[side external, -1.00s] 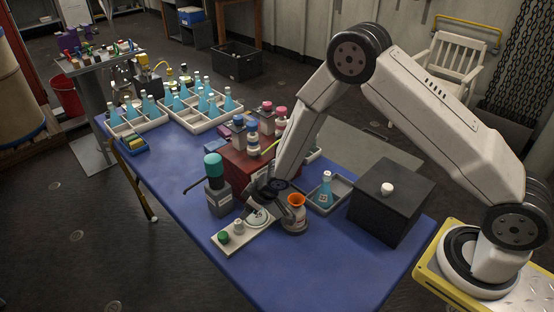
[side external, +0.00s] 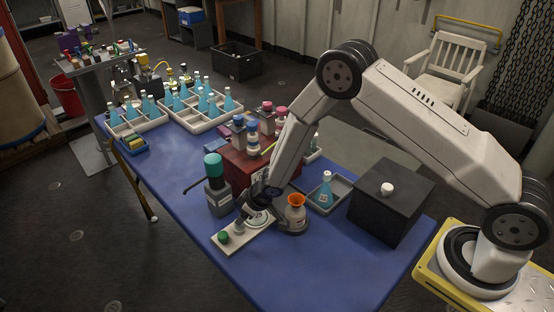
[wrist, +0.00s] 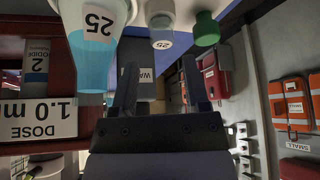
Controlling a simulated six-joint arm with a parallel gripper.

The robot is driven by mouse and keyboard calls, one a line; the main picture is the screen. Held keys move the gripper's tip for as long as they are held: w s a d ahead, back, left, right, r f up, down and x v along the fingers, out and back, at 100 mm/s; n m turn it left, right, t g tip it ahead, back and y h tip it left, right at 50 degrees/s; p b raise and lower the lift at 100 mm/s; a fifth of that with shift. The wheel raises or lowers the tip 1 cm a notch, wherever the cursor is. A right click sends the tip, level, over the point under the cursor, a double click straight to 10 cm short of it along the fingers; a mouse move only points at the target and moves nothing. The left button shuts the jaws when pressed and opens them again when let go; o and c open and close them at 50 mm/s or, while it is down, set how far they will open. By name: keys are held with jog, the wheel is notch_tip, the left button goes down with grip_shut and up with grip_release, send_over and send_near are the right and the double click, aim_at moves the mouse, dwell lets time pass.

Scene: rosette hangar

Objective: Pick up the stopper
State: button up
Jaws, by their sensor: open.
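A white strip (side external: 253,238) at the front of the blue table bears a small pale grey stopper (side external: 239,226) and a green-topped one (side external: 223,238). In the wrist view the pale stopper (wrist: 162,27), labelled 25, and the green one (wrist: 206,29) show at the top edge. A flask of blue liquid (wrist: 92,48), also labelled 25, is beside them. My gripper (wrist: 160,75) is open, its two dark fingers apart with nothing between them. In the side view my gripper (side external: 252,205) is low over the strip's far end, behind the stoppers. Its fingertips are partly hidden there.
A grey bottle with a teal top (side external: 216,190) stands close left of my gripper. An orange-topped vessel (side external: 296,212) stands close right. A red rack of bottles (side external: 238,165) is behind. A black box (side external: 390,215) with a white piece on top is right. The front table is clear.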

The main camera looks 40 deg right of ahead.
jog(key=shift+x, duration=2.6)
jog(key=shift+s+a, duration=0.1)
jog(key=shift+s, duration=0.05)
grip_shut()
